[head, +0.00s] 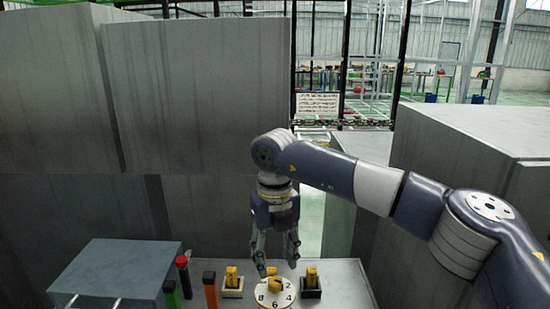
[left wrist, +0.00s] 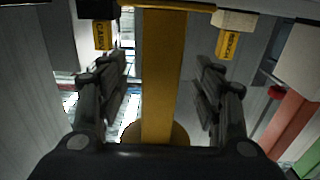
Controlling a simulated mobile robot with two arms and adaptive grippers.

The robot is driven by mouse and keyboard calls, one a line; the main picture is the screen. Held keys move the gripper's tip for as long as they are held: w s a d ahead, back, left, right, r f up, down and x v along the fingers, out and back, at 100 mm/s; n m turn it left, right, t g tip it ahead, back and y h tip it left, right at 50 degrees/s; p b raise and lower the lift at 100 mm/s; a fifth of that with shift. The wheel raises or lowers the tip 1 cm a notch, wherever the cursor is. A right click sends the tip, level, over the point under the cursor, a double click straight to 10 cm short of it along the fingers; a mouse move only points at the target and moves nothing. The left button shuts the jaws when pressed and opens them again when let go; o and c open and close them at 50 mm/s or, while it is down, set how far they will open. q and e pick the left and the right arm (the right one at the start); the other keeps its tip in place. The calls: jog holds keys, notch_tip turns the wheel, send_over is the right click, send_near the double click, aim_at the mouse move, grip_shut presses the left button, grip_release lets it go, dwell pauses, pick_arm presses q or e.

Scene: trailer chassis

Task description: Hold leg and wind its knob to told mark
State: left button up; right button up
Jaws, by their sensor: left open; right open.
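The dial (head: 262,297) is a round white face with a yellow rim and black numbers, 8, 6, 4 and 2 among them. A yellow knob (head: 272,271) sits on top of it. My right gripper (head: 276,262) points down just above the knob with its fingers apart; I cannot tell if they touch it. In the left wrist view a yellow leg (left wrist: 163,85) runs down the middle. My left gripper (left wrist: 160,66) is open, one finger on each side of the leg, with gaps visible. It is hidden in the head view.
Yellow-topped pieces stand in a white block (head: 233,289) and a black block (head: 312,288) beside the dial. Red (head: 183,275), orange (head: 210,292) and green (head: 171,295) posts stand left, near a grey box (head: 115,270). Tall grey panels (head: 200,90) close the back.

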pick_arm(q)
jog(key=s+b, duration=0.2)
jog(key=s, duration=0.4)
jog(key=shift+s+f, duration=0.15)
jog(key=shift+s, duration=0.15)
pick_arm(e)
notch_tip(320, 180, down, 2)
jog(key=shift+f, duration=0.15)
pick_arm(q)
jog(key=shift+s, duration=0.7)
pick_arm(e)
jog(key=shift+f, duration=0.15)
pick_arm(q)
jog(key=o, duration=0.6)
jog(key=shift+c, duration=0.2)
jog(key=s, duration=1.2)
